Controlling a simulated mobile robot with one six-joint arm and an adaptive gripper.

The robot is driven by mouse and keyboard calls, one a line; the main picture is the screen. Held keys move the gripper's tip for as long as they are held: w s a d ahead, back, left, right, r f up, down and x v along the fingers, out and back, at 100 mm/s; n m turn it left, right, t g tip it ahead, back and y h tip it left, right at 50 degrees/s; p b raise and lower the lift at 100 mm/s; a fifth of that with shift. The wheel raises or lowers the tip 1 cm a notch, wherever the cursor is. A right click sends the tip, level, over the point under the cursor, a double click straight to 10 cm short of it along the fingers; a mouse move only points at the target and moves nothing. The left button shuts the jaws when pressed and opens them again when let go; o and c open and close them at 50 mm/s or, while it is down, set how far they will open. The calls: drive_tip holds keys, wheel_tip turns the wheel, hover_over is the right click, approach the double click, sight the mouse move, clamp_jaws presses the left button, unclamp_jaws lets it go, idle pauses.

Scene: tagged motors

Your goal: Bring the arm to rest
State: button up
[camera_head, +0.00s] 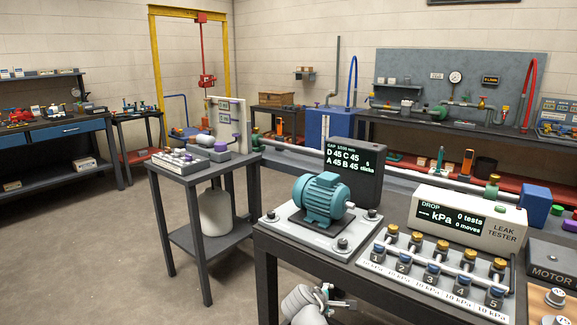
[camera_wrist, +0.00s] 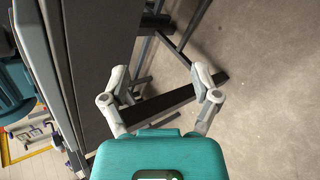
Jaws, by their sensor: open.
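My gripper (camera_wrist: 160,76) is open in the wrist view, its two pale fingers spread apart with nothing between them. The teal gripper body fills the bottom of that view. In the head view my gripper (camera_head: 343,302) shows low at the bottom edge, in front of and below the top of the dark workbench (camera_head: 268,262). Part of my arm is cut off by the frame edge there. In the wrist view, dark table legs and grey floor lie beyond the fingers, and a dark bench side is close at the left.
On the workbench are a teal motor (camera_head: 322,199), a gap display (camera_head: 353,170), a leak tester (camera_head: 468,219) and a numbered valve manifold (camera_head: 435,268). A smaller side table (camera_head: 180,180) stands to the left. The floor (camera_head: 100,260) at left is clear.

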drive_tip(key=s+d+f+m+g+y+p, duration=0.1)
drive_tip(key=s+d+f+m+g+y, duration=0.25)
drive_tip(key=s+m, duration=0.35)
drive_tip(key=s+d+f+m+g+y, duration=0.25)
drive_tip(key=s+m+g, duration=0.2)
drive_tip(key=m, duration=0.35)
wheel_tip(320, 180, up, 22)
drive_tip(key=p, duration=2.2)
drive_tip(key=shift+w+a, duration=0.15)
drive_tip(key=shift+a, duration=0.3)
